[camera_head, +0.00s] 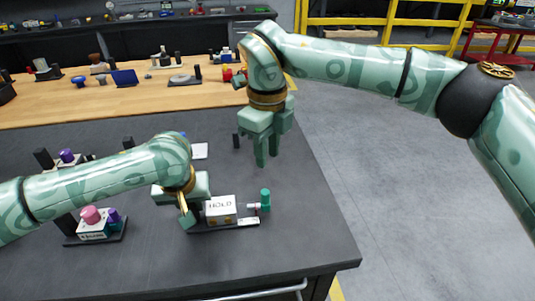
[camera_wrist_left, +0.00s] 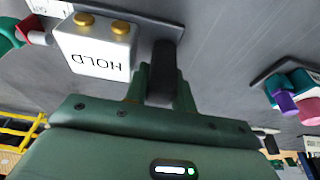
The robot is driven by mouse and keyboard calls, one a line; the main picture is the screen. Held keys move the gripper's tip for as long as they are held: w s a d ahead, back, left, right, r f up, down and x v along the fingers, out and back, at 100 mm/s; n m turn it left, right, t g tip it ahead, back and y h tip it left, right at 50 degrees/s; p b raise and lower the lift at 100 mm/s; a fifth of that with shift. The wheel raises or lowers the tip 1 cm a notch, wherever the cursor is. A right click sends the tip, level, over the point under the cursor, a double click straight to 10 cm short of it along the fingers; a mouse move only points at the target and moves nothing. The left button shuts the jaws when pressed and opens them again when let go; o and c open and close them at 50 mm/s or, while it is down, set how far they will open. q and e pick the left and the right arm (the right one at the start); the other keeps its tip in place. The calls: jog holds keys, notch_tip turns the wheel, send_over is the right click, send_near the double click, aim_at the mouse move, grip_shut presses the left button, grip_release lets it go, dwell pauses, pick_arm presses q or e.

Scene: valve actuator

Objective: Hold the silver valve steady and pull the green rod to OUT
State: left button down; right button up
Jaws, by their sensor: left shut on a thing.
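The silver valve (camera_head: 221,210) is a pale box marked HOLD on a dark base; it also shows upside down in the left wrist view (camera_wrist_left: 95,45). The green rod end (camera_head: 265,199) sticks out on its right, on a thin pale shaft; the wrist view shows it at the upper left (camera_wrist_left: 10,36). My left gripper (camera_wrist_left: 162,90) is shut on the black post (camera_wrist_left: 164,68) beside the box, on the side away from the rod. In the head view my left gripper (camera_head: 186,212) partly hides that post. My right gripper (camera_head: 267,158) points down, open and empty, above the table behind the rod.
Another fixture with pink and purple knobs (camera_head: 92,216) stands left of the valve; it shows at the right in the wrist view (camera_wrist_left: 303,100). A small black post (camera_head: 236,141) stands near my right gripper. The dark tabletop (camera_head: 307,225) is clear right of the rod.

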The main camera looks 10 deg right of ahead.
pick_arm(q)
jog(key=shift+s+f, duration=0.15)
jog(key=shift+f, duration=0.15)
jog(key=c, duration=1.1)
grip_release()
jog(key=shift+r, duration=0.1)
